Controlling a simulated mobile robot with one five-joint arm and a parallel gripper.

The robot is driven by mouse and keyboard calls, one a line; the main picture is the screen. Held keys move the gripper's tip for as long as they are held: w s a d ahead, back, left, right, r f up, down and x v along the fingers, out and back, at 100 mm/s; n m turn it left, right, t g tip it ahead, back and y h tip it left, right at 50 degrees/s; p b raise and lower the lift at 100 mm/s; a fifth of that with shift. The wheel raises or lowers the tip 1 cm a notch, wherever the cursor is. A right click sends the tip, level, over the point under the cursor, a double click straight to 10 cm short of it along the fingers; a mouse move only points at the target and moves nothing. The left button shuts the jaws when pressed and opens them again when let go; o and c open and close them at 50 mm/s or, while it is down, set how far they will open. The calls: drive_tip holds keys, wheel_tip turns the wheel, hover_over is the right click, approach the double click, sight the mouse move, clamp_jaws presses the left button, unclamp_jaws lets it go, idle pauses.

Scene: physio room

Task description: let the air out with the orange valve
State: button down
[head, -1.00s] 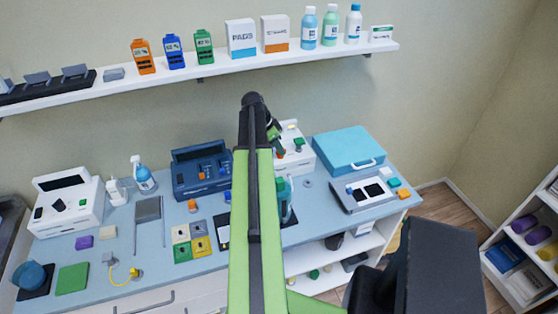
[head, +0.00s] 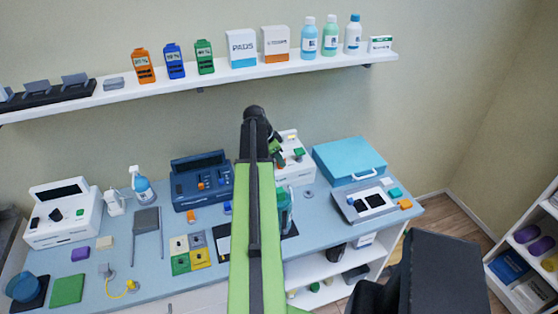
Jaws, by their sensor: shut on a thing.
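A white device (head: 291,143) stands at the back of the bench, partly behind my arm. A green knob (head: 298,153) shows on its front. The orange valve (head: 281,164) is a small orange spot at the front left of the device, mostly covered by my gripper. My gripper (head: 276,154) is at the front of this device, shut on the orange valve. The fingertips are small and partly hidden, so the exact grip and the valve's turn cannot be made out.
A blue-black device (head: 202,181) stands left of my arm, with a small orange part (head: 190,215) before it. A teal case (head: 350,158) and a grey panel (head: 362,203) stand at the right. A shelf (head: 222,78) with boxes and bottles runs above.

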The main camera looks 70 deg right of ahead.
drive_tip(key=shift+s, duration=0.15)
drive_tip(key=n+t+h, duration=0.1)
drive_tip(key=n, duration=0.3)
drive_tip(key=shift+s+a, duration=0.1)
drive_tip(key=shift+s, duration=0.05)
drive_tip(key=n+t, duration=0.2)
drive_tip(key=n, duration=0.2)
drive_tip(key=shift+s+n, duration=0.15)
drive_tip(key=shift+n, duration=0.15)
drive_tip(key=n, duration=0.2)
drive_tip(key=n+t, duration=0.1)
drive_tip(key=n, duration=0.1)
drive_tip(key=shift+s+t, duration=0.1)
drive_tip(key=shift+t, duration=0.2)
drive_tip(key=shift+d+n+t+y, duration=0.1)
drive_tip(key=shift+n+t+y, duration=0.15)
drive_tip(key=shift+n, duration=0.75)
drive_tip(key=shift+d+n+t+y, duration=0.15)
drive_tip(key=shift+n+t, duration=0.2)
drive_tip(key=shift+n, duration=0.65)
drive_tip(key=shift+a, duration=0.1)
drive_tip(key=c, duration=1.5)
unclamp_jaws()
drive_tip(key=shift+c, duration=0.2)
